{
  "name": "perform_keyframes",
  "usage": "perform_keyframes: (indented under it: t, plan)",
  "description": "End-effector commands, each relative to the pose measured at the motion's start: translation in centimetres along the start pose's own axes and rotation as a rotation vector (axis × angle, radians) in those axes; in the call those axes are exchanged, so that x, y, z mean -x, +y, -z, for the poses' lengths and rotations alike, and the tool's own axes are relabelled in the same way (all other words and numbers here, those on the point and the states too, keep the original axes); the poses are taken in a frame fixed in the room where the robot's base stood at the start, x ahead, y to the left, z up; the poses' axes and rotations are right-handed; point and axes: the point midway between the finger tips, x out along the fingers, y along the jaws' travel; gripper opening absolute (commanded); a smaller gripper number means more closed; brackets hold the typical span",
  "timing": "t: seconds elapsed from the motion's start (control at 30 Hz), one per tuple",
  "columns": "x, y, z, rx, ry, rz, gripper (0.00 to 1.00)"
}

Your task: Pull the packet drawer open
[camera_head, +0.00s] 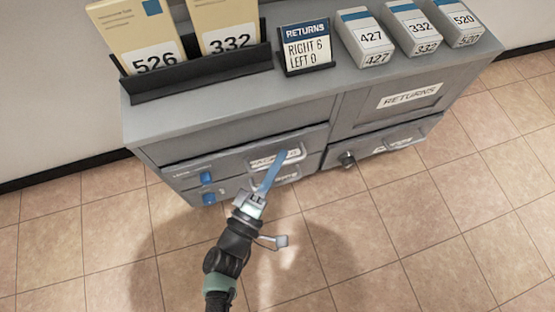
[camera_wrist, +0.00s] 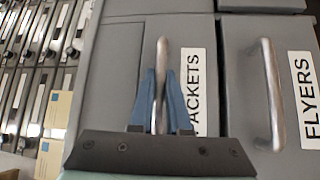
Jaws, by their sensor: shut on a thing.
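The packet drawer is the upper left drawer of the grey cabinet. Its front (camera_wrist: 125,60) with the partly covered "PACKETS" label (camera_wrist: 197,80) shows in the wrist view, turned on its side. Its silver bar handle (camera_wrist: 162,46) stands between the two blue fingers of my gripper (camera_wrist: 161,75), which is shut on it. In the head view my gripper (camera_head: 279,160) reaches the same drawer front (camera_head: 225,165) from in front and partly hides its label. I cannot tell whether the drawer stands slightly out.
The flyers drawer (camera_wrist: 245,85) with its own handle is just below. A returns door (camera_head: 408,96) and another drawer (camera_head: 375,148) are on the right. An envelope rack (camera_head: 200,75), a returns sign (camera_head: 305,48) and three numbered boxes (camera_head: 368,36) stand on top. The tiled floor in front is clear.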

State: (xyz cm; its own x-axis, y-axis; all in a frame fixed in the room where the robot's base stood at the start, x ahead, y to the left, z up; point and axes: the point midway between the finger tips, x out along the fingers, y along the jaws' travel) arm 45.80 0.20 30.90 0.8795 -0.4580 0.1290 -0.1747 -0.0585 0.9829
Motion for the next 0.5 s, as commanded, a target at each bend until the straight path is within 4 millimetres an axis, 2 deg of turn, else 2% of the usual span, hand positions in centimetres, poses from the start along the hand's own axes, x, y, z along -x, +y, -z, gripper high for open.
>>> perform_keyframes:
  t: [0.27,0.5]
  plan:
    - [0.4,0.1,-0.1,-0.001,0.003,0.002,0.0]
    - [2.6,1.0,-2.1,0.001,0.004,0.007,0.0]
